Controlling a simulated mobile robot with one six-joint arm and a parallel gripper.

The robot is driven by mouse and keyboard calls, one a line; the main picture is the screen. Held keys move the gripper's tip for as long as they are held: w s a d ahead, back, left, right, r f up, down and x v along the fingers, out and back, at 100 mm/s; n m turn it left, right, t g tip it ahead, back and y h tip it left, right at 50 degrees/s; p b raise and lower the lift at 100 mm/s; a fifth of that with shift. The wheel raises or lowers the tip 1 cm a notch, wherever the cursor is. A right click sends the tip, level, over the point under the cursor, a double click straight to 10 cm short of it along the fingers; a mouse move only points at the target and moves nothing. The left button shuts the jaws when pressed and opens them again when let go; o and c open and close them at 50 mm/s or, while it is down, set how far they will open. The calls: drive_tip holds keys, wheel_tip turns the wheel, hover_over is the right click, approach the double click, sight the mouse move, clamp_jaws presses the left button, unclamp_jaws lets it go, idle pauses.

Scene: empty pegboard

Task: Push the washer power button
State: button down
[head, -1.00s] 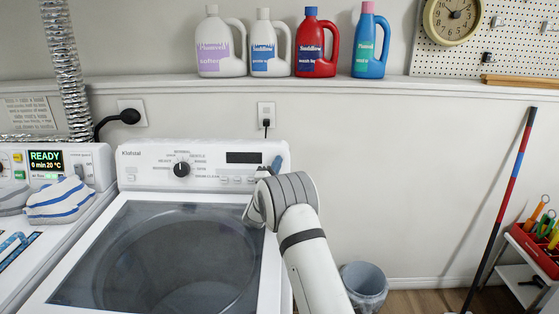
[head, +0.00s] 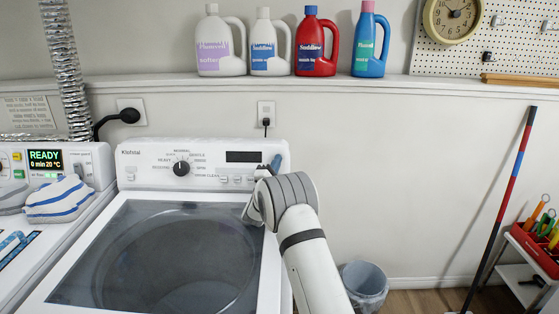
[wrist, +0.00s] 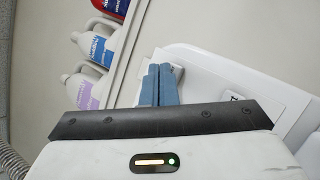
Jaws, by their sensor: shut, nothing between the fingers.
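The white washer (head: 140,188) stands in the middle left of the head view, with a dark glass lid (head: 170,255). Its upright control panel carries a black dial (head: 181,169), a dark display (head: 245,157) and a row of small buttons (head: 237,180). My gripper (head: 277,162) is at the panel's right end, its blue fingers together and empty. In the wrist view the fingertips (wrist: 160,70) are side by side at the white panel (wrist: 200,62). A power button cannot be made out; my gripper covers the panel's right end. Contact with the panel cannot be told.
A dryer (head: 95,165) with a lit READY screen stands to the left, with striped cloth (head: 60,198) on it. Several detergent bottles (head: 316,45) stand on the ledge above. A bin (head: 364,285) is on the floor to the right.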

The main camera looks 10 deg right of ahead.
drive_tip(key=shift+w+f, duration=0.1)
drive_tip(key=shift+w, duration=0.1)
idle(0.3)
drive_tip(key=shift+s+b, duration=0.3)
drive_tip(key=shift+s, duration=0.1)
drive_tip(key=s+a+r, duration=0.1)
drive_tip(key=s+r, duration=0.1)
drive_tip(key=s, duration=0.3)
drive_tip(key=shift+s, duration=0.3)
drive_tip(key=shift+r, duration=0.15)
